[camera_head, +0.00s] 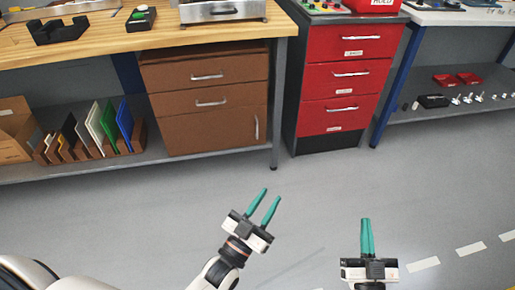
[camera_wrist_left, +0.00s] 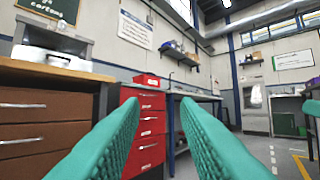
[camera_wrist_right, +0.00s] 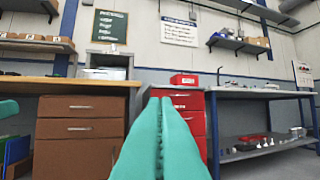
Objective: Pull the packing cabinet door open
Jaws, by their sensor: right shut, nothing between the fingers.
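The brown cabinet (camera_head: 203,98) stands under the wooden bench, with drawers above and a door panel (camera_head: 210,131) at the bottom. The door is closed flush, with a vertical handle (camera_head: 256,127) near its right edge. The cabinet also shows in the left wrist view (camera_wrist_left: 42,135) and right wrist view (camera_wrist_right: 80,128). My left gripper (camera_head: 271,194) is open and empty, over the floor in front of the cabinet and apart from it. My right gripper (camera_head: 366,221) is shut and empty, further right, in front of the red cabinet and apart from it.
A red drawer cabinet (camera_head: 341,75) stands right of the brown one, past a bench leg (camera_head: 279,105). Upright coloured panels (camera_head: 108,127) sit in a rack on the lower shelf (camera_head: 62,168) at left. The grey floor (camera_head: 150,215) in front is clear.

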